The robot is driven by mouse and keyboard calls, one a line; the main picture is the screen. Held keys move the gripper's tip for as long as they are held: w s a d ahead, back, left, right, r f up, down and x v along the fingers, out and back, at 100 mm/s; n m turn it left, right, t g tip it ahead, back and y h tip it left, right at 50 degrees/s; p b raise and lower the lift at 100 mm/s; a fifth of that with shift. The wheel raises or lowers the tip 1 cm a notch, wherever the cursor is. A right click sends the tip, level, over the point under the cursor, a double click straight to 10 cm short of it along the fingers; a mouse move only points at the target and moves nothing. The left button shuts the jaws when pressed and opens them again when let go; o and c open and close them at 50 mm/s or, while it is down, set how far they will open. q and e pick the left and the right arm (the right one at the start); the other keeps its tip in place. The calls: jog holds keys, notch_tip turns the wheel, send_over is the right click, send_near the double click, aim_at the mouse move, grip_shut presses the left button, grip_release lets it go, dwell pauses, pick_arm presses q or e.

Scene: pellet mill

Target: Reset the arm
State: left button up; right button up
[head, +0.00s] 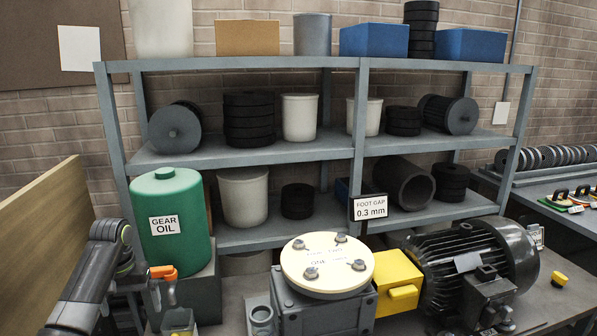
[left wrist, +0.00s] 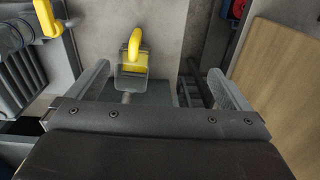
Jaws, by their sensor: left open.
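My left arm comes in from the left in the head view, its wrist beside the green gear oil tank (head: 175,245). My left gripper (head: 161,295) is low in front of the tank, near an orange part (head: 163,271). In the left wrist view the two grey fingers (left wrist: 160,85) stand wide apart. A small grey scoop-like item with a yellow handle (left wrist: 134,48) shows beyond and between them, nearer the left finger. I see nothing gripped, and I cannot tell how far off the item is. My right gripper is not in view.
A machine with a round cream plate (head: 327,264) stands at front centre, with a yellow guard (head: 399,281) and a dark motor (head: 465,262) to its right. A grey shelf unit (head: 260,152) stands behind. A wooden panel (head: 45,240) is close on the left.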

pick_arm(q)
jog(key=s+d+f+m+t, duration=0.1)
jog(key=s+d+f, duration=0.2)
jog(key=s+f, duration=0.6)
jog(key=s+d+f+m, duration=0.1)
jog(key=s+d+f, duration=0.1)
jog(key=s+f, duration=0.7)
jog(key=s+d+r+t+y, duration=0.1)
jog(key=s+d+r, duration=0.1)
jog(key=s, duration=0.9)
jog(key=s+d+r+t, duration=0.1)
jog(key=s+d+r, duration=0.1)
jog(key=s, duration=0.9)
notch_tip(320, 180, down, 33)
jog(key=a+b, duration=0.2)
jog(key=b, duration=0.6)
jog(key=s+f+g+b, duration=0.1)
jog(key=s+f+b, duration=0.2)
jog(key=s+f, duration=0.4)
jog(key=s+d+f+g+b, duration=0.1)
jog(key=s+f+b, duration=0.2)
jog(key=s+f, duration=0.4)
notch_tip(320, 180, down, 8)
jog(key=shift+s+d+f, duration=0.1)
jog(key=shift+s+d, duration=0.15)
jog(key=shift+s, duration=0.15)
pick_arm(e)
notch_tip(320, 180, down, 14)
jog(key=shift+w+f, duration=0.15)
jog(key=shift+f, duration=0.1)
